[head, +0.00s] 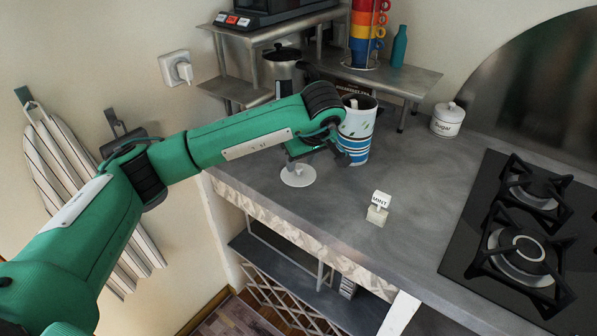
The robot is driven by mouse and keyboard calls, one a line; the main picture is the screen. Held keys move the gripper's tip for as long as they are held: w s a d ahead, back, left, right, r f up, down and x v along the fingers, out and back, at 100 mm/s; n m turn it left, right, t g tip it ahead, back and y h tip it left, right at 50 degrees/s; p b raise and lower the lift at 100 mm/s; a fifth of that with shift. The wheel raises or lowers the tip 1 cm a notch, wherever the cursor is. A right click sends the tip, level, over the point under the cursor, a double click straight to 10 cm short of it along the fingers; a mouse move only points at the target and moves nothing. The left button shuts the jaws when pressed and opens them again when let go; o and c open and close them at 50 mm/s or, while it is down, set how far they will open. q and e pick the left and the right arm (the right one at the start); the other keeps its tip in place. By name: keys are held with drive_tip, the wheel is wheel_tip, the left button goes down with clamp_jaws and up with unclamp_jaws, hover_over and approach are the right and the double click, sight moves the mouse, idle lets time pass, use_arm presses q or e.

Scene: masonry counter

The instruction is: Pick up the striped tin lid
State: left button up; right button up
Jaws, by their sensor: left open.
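The striped tin (356,145), white with blue bands and small leaf marks, stands upright on the grey counter with its top open. Something pale shows inside its mouth. A round white lid (298,178) with a small knob lies flat on the counter to the left of the tin, near the front edge. My left gripper (302,160) points down right over the lid, open, partly hidden by its own wrist. Whether its fingers touch the knob is too small to tell. My right gripper is not in view.
A sugar jar (447,119) and black gas hob (520,235) are further right. A metal canister (283,72) and a raised shelf (405,83) with stacked cups (367,35) stand behind.

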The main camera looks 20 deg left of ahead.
sight(298, 171)
use_arm(q)
drive_tip(key=shift+x, duration=1.35)
clamp_jaws()
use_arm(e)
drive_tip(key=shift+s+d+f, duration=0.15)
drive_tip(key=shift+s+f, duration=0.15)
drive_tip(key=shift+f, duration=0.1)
